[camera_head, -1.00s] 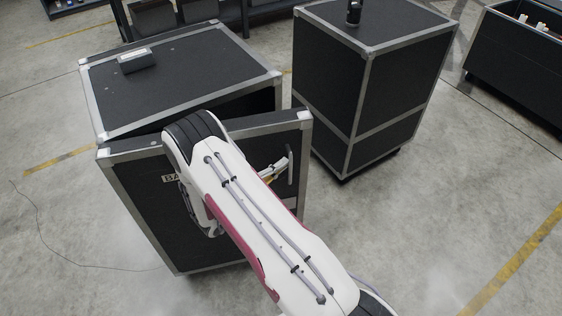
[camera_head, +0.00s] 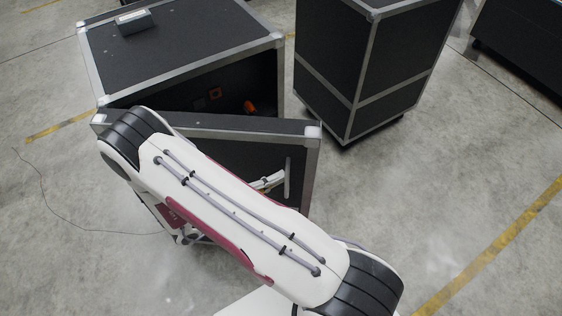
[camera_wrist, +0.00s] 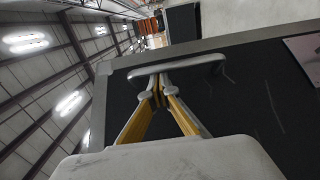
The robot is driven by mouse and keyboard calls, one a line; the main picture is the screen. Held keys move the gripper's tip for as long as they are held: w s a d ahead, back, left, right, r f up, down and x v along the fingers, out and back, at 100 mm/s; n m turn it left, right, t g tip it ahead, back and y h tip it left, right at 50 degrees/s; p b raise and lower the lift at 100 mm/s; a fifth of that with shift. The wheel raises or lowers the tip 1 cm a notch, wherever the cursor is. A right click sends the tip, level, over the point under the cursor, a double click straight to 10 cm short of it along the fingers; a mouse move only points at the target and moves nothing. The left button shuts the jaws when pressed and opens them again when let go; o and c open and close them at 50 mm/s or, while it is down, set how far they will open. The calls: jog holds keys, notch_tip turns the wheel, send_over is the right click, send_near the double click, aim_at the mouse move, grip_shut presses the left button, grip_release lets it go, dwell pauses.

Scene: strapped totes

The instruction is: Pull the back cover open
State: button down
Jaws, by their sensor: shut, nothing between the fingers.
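The back cover (camera_head: 235,150) is a black panel with a grey metal frame on the near side of a large black case (camera_head: 190,50). It stands partly open, swung out at its right end, with a dark wedge-shaped gap behind it. A pale bar handle (camera_head: 288,178) is on its outer face near the right edge; the handle also shows in the wrist view (camera_wrist: 190,68). My gripper (camera_wrist: 157,88) is shut and empty, its fingertips at the handle bar. Whether they are hooked behind it I cannot tell. My arm hides much of the cover.
Orange items (camera_head: 250,107) show inside the case. A small grey box (camera_head: 133,21) lies on its top. A second black case (camera_head: 360,70) stands close on the right. Open concrete floor (camera_head: 430,215) lies at the right and front; a thin cable (camera_head: 60,222) lies at left.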

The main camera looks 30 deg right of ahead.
jog(key=s+a, duration=0.4)
jog(key=a, duration=0.6)
jog(key=s+a, duration=0.4)
jog(key=a, duration=0.6)
jog(key=s+a, duration=0.5)
jog(key=a, duration=0.6)
jog(key=shift+r, duration=0.15)
dwell(0.7)
notch_tip(320, 180, up, 10)
dwell(0.8)
jog(key=shift+f, duration=0.2)
